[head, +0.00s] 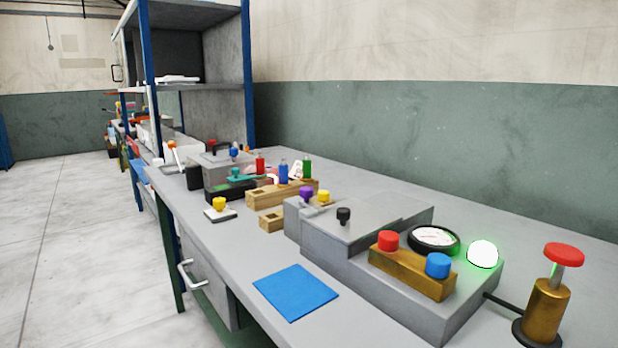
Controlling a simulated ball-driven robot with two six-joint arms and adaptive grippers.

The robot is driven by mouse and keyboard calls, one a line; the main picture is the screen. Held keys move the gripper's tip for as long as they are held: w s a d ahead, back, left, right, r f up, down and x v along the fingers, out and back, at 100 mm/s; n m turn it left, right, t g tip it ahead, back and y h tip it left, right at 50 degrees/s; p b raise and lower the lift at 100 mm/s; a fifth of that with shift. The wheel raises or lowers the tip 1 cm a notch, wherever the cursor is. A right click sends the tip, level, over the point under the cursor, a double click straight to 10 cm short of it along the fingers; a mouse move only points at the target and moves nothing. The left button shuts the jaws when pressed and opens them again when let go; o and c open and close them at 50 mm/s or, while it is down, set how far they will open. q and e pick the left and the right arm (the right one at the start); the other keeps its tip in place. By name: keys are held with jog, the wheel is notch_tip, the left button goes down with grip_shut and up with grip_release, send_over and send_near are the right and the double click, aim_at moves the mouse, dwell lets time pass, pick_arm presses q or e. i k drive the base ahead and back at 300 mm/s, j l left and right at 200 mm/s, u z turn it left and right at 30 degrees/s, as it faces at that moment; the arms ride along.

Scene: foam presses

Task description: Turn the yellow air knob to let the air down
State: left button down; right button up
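Two yellow knobs show in the head view, and I cannot tell from the picture which one is the air knob. One yellow knob (219,203) stands upright on a small pale plate near the bench's front edge. The other yellow knob (323,196) is beside a purple knob (306,194), at the back left of the grey press (335,250). A round dial gauge (433,238) lies on the press, next to a lit white lamp (482,254) with a green glow. Neither of my grippers is in view.
A brass block with a red button (388,240) and a blue button (438,265) sits on the press. A brass post with a red cap (563,254) stands at right. A blue mat (296,292) lies in front. Wooden blocks and tools crowd the bench farther back.

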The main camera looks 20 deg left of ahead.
aim_at(219, 203)
jog(key=i+j+z, duration=0.25)
jog(key=j, duration=0.35)
jog(key=j+z, duration=0.2)
jog(key=j, duration=0.4)
jog(key=i+j+z, duration=0.25)
jog(key=j, duration=0.4)
jog(key=i+j, duration=0.1)
jog(key=j, duration=2.2)
